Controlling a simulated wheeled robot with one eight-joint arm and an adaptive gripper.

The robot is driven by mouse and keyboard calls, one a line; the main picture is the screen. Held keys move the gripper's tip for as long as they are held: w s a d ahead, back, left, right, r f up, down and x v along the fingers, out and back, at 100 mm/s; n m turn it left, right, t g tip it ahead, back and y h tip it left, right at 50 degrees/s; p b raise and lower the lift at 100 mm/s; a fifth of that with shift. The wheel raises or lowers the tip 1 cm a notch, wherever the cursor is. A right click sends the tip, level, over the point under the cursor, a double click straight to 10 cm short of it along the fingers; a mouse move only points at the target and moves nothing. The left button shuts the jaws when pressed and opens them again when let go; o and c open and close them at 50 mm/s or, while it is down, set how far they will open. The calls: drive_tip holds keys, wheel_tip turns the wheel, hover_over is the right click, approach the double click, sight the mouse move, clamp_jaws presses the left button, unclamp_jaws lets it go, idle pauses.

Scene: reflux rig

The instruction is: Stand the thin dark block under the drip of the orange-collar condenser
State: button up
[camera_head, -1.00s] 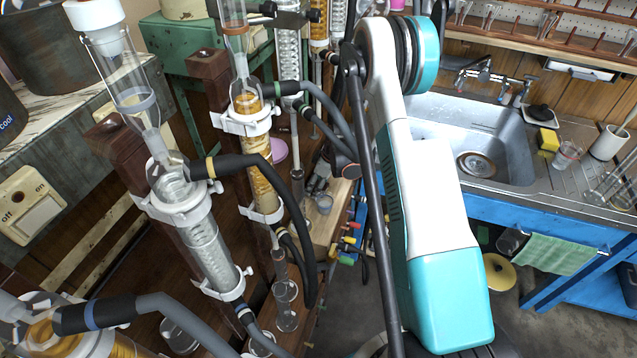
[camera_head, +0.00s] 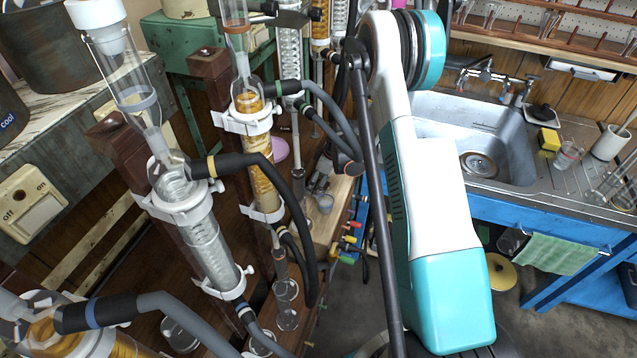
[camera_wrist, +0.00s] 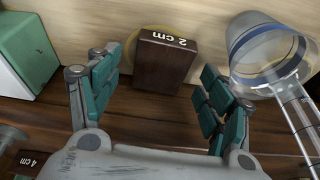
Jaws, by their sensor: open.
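A dark brown block marked "2 cm" (camera_wrist: 160,68) stands in the wrist view at the edge of a pale board, against a yellow ring. My gripper (camera_wrist: 157,75) is open, its green-padded fingers on either side of this block with gaps on both sides. Another dark block marked "4 cm" (camera_wrist: 30,163) is partly cut off at lower left. In the head view, the clear coiled condenser (camera_head: 208,240) has an orange band (camera_head: 211,167) on its upper hose joint. Its lower end is partly hidden by hoses. My gripper is hidden in the head view.
A clear glass vessel with a blue ring (camera_wrist: 262,48) stands close to my right finger. A green and white box (camera_wrist: 28,45) is at left. Other condensers with green (camera_head: 281,88) and blue (camera_head: 90,314) bands and loose black hoses crowd the rig.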

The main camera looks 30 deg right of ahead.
drive_tip(key=v, duration=1.1)
